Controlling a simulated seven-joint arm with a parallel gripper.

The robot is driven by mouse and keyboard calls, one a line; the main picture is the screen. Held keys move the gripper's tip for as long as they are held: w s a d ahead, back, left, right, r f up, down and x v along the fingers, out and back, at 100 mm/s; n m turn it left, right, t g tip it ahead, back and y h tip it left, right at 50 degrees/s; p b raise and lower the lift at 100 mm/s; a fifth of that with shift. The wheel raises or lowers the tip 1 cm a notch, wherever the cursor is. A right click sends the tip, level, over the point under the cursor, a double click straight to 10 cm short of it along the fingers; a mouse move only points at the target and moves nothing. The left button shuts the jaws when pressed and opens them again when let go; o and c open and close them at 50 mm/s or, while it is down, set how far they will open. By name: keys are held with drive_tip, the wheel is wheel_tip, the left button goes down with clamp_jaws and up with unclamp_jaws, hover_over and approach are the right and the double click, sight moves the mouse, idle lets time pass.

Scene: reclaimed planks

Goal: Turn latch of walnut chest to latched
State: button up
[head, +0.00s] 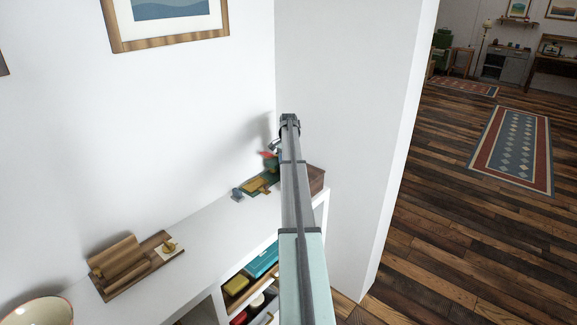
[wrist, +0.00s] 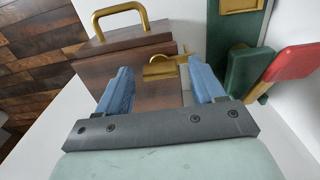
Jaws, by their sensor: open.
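The walnut chest (wrist: 95,68) is dark brown with a brass handle (wrist: 121,18) on it, in the upper middle of the wrist view. Its brass latch (wrist: 160,70) shows between and just beyond my fingertips. I cannot tell the latch's exact position. My gripper (wrist: 159,72) is open, its two blue fingers apart on either side of the latch with nothing held. Whether a finger touches the chest is unclear. In the head view part of the chest (head: 317,178) shows at the shelf's far end, and my arm hides the rest.
A green fixture (wrist: 242,80) with a red lever (wrist: 293,66) stands close to the right of my gripper. On the white shelf top (head: 205,222) are a wooden board with a roll-like piece (head: 120,264) and a bowl (head: 40,312). A white wall rises behind.

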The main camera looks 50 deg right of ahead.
drive_tip(key=shift+f, duration=0.15)
drive_tip(key=c, duration=1.1)
drive_tip(key=shift+o, duration=0.2)
